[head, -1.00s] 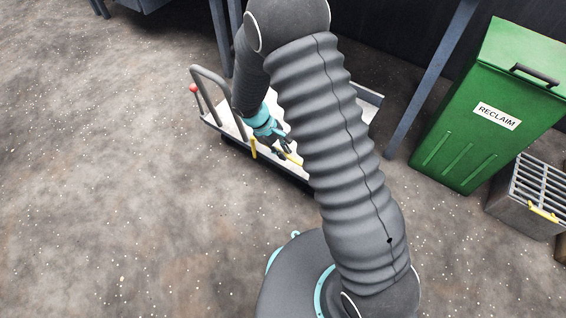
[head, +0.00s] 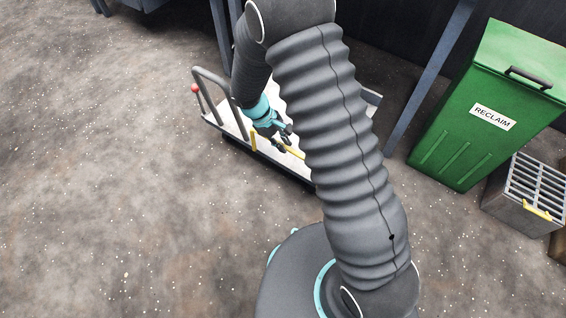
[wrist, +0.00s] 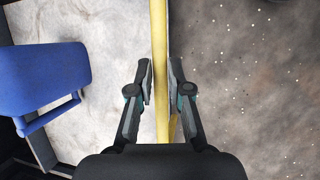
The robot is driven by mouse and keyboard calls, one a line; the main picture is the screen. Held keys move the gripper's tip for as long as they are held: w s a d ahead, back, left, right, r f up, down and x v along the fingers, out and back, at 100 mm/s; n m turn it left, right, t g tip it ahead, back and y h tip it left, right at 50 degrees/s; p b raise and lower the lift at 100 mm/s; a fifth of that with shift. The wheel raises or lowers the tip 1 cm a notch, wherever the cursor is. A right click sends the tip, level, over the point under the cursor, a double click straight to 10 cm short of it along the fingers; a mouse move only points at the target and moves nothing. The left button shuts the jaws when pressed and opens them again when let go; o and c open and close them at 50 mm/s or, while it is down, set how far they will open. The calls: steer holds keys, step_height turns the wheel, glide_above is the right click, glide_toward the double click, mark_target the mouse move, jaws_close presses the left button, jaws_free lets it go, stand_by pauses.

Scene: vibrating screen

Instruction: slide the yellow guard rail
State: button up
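The yellow guard rail (wrist: 160,35) runs up and down through the middle of the wrist view, between the two fingers of my gripper (wrist: 161,82). The fingers are drawn in close on both sides of the rail and appear closed on it. Actual contact is hard to make out, mostly on the right side. In the head view a short piece of the rail (head: 293,152) shows along the near edge of the cart, beside my gripper (head: 284,140). My arm hides the right part of the rail and cart.
The flat cart (head: 233,124) has a grey handle and a red knob (head: 195,88). In the wrist view a blue object (wrist: 40,75) stands at left. A green RECLAIM bin (head: 480,110) and a grated box (head: 525,195) stand at right. The floor at left is clear.

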steer(key=shift+o, duration=1.4)
steer(key=shift+r, duration=0.1)
steer(key=p+v, duration=0.3)
steer(key=v, duration=0.2)
steer(key=shift+a+r, duration=0.2)
steer(key=shift+r, duration=0.15)
steer(key=s+d+r+m+t+y, duration=0.1)
steer(key=s+d+r, duration=0.4)
steer(key=r, duration=0.5)
steer(key=s+d+r+m+t+y, duration=0.2)
steer(key=s+d+r+m, duration=0.4)
steer(key=s+r, duration=0.3)
steer(key=s+d+r+m+t+y, duration=0.2)
steer(key=s+d+r, duration=0.4)
steer(key=r, duration=0.7)
steer(key=shift+s+m+t, duration=0.45)
steer(key=shift+m+t, duration=0.25)
steer(key=shift+t, duration=0.1)
